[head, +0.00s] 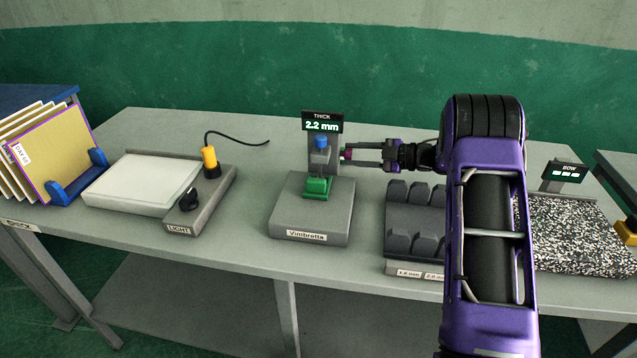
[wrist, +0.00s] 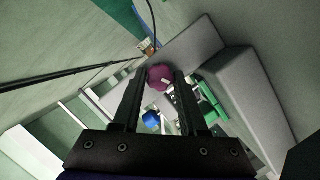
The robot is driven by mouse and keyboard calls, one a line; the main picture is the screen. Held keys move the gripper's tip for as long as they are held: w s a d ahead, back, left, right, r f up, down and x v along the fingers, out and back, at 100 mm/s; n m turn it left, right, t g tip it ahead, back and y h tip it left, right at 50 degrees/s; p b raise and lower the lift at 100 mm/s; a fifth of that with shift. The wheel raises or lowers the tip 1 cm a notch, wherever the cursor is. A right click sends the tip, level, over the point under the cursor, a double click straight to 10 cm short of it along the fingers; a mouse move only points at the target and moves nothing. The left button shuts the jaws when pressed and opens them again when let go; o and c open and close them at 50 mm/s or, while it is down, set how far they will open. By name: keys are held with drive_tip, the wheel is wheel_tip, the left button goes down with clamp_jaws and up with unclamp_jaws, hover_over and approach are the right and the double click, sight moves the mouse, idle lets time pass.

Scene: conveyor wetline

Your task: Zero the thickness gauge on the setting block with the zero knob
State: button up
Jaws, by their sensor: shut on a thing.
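A blue-topped plunger (head: 321,142) sits above a green block (head: 317,189) on the base. I cannot tell whether the plunger touches the block, or whether it is the setting block. The magenta zero knob (wrist: 160,78) is on the column's right side, between my fingertips in the wrist view. My gripper (head: 354,155) reaches it from the right and is shut on it. The fingers hide part of the knob.
Left of the gauge are a light box (head: 140,184) and a yellow-topped post (head: 209,158) with a black cable. A rack of dark grey blocks (head: 412,268) stands close on the right, partly behind my arm. A speckled slab (head: 580,235) and BOW display (head: 565,172) lie farther right.

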drive_tip(key=shift+r+m+g+p, duration=0.1)
drive_tip(key=shift+m+g+p, duration=0.2)
drive_tip(key=shift+m+p, duration=0.65)
drive_tip(key=shift+p, duration=0.3)
drive_tip(key=shift+w+m+g, duration=0.1)
drive_tip(key=shift+m+g, duration=0.4)
drive_tip(key=shift+m, duration=0.35)
drive_tip(key=shift+w+m+g, duration=0.1)
drive_tip(key=shift+m+g, duration=0.5)
drive_tip(key=shift+m, duration=0.7)
